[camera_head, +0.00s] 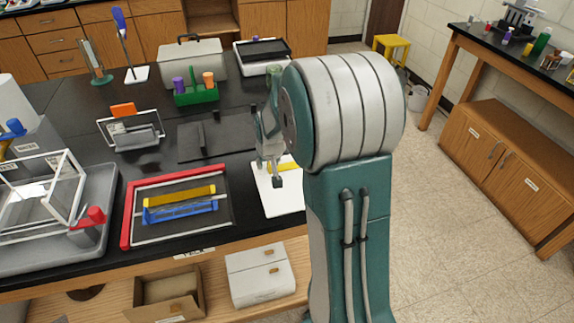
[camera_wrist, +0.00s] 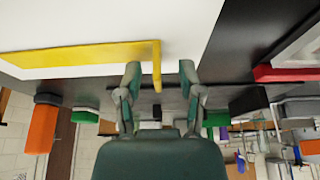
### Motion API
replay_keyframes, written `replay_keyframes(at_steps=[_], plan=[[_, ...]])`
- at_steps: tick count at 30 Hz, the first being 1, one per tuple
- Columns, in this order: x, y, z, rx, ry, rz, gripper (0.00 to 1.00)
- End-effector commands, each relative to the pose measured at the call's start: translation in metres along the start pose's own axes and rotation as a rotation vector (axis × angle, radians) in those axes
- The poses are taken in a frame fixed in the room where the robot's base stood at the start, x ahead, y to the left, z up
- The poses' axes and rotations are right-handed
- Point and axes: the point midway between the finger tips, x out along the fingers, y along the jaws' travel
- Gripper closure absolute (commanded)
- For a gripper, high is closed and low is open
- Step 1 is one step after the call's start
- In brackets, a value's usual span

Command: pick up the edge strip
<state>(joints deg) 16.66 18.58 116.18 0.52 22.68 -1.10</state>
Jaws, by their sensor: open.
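The edge strip appears to be the yellow strip (camera_head: 288,166) on a white board (camera_head: 287,203) at the black table's front. My gripper (camera_head: 275,178) hangs over that board and partly hides the strip. In the wrist view the yellow strip (camera_wrist: 80,57) extends left across the white surface, with a bent end between the fingertips. My gripper (camera_wrist: 160,72) is open there, with a finger on each side of that end. A gap shows beside each finger, and no grip on the strip is visible.
Left of the board is a frame with red edges (camera_head: 128,213), holding a yellow bar (camera_head: 180,195) and a blue bar (camera_head: 180,211). A dark plate (camera_head: 190,150) and a green caddy (camera_head: 197,97) stand behind. A grey tray (camera_head: 100,237) is at far left.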

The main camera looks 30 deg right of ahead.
Motion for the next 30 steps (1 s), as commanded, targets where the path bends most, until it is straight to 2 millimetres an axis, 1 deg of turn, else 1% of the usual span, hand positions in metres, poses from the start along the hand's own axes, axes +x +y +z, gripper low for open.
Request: replay_keyframes(at_steps=[2,5,6,20,23,25,28,30], plan=[[0.0,0.001,0.0,0.001,0.0,-0.001,0.51],[0.0,0.001,0.0,0.001,-0.001,-0.001,0.92],[0.0,0.001,0.0,0.001,-0.001,-0.001,1.0],[-0.001,0.001,-0.001,0.001,-0.002,-0.001,1.0],[-0.007,0.001,-0.003,0.001,-0.001,-0.001,1.0],[-0.014,0.001,-0.007,0.001,0.002,-0.001,1.0],[-0.03,0.001,-0.013,0.001,0.003,-0.001,1.0],[-0.042,-0.001,-0.009,0.0,0.003,-0.001,1.0]])
